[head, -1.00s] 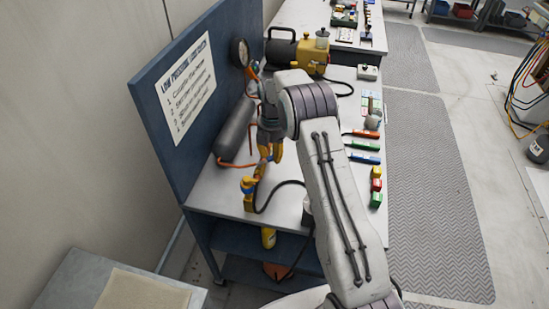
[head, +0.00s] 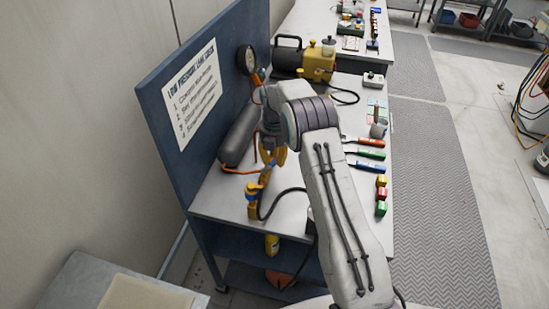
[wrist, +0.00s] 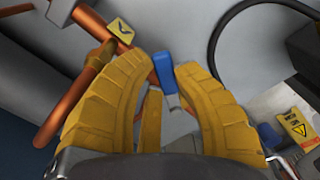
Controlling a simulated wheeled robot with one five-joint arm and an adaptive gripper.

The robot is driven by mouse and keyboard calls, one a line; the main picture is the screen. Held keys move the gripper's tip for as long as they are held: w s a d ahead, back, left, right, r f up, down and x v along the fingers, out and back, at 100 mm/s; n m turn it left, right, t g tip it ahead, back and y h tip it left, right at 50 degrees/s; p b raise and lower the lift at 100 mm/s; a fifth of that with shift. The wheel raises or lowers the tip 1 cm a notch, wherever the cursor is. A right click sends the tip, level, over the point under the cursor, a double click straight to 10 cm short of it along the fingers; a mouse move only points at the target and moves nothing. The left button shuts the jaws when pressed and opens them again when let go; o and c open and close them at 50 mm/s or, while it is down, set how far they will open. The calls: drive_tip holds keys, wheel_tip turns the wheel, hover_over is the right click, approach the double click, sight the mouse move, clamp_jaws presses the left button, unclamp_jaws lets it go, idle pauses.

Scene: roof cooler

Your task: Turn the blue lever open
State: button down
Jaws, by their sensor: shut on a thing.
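The blue lever (wrist: 164,68) shows in the wrist view between the tips of my yellow-fingered gripper (wrist: 163,68). The fingers are closed in on it from both sides. A metal stem runs from the lever toward the palm, partly hidden by the fingers. In the head view my gripper (head: 276,157) points down over the workbench, in front of the grey cylinder (head: 240,138).
A blue panel (head: 165,60) with a sign and a gauge (head: 246,60) stands behind. A yellow pump (head: 320,62) and hand tools (head: 367,153) stand further along the bench (head: 225,190).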

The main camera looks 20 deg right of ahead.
drive_tip(key=c, duration=0.9)
unclamp_jaws()
drive_tip(key=shift+c, duration=0.2)
wheel_tip(320, 180, up, 12)
drive_tip(key=shift+o, duration=0.2)
